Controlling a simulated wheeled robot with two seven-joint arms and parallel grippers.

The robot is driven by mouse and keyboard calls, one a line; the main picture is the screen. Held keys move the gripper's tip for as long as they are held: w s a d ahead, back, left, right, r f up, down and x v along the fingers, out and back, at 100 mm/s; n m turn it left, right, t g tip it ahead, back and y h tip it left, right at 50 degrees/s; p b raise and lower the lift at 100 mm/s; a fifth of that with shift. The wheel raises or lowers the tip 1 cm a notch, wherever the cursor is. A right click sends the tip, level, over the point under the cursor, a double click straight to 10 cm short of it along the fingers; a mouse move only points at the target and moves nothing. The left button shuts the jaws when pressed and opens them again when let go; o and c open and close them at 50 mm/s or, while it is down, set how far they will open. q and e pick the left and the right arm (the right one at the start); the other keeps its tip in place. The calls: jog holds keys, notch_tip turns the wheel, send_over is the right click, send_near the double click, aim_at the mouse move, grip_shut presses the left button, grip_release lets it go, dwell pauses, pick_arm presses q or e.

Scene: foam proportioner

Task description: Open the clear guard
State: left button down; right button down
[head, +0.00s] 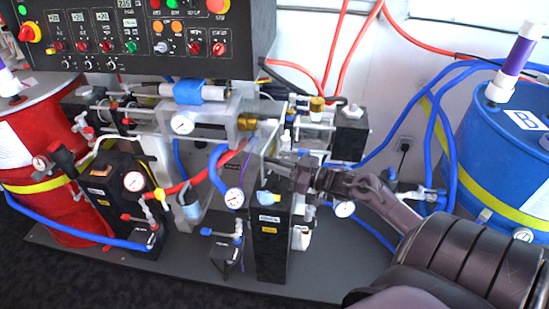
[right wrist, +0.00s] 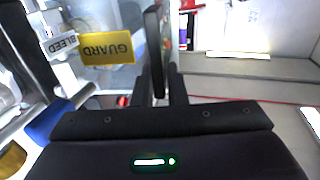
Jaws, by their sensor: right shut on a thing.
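The clear guard shows in the right wrist view by its yellow label (right wrist: 107,47), which reads GUARD upside down. A dark upright handle (right wrist: 153,45) stands beside the label. My right gripper (right wrist: 160,85) is shut on this handle, with a finger on each side of it. In the head view my right gripper (head: 277,162) reaches in from the right to the front of the machine's middle section. The guard's outline is hard to make out there, and the gripper hides part of the handle. My left gripper is not in view.
A control panel (head: 140,35) stands above the machine. A red drum (head: 40,140) is at the left and a blue drum (head: 505,145) at the right. Blue hoses, gauges and a black pump housing (head: 269,245) crowd the space below my gripper.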

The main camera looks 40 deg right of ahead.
jog(key=shift+d, duration=0.3)
jog(key=c, duration=1.5)
grip_release()
jog(key=shift+s+d, duration=0.1)
jog(key=shift+s, duration=0.05)
jog(key=v, duration=0.7)
jog(key=shift+s+b, duration=0.3)
jog(key=shift+s, duration=0.05)
jog(key=shift+d, duration=0.15)
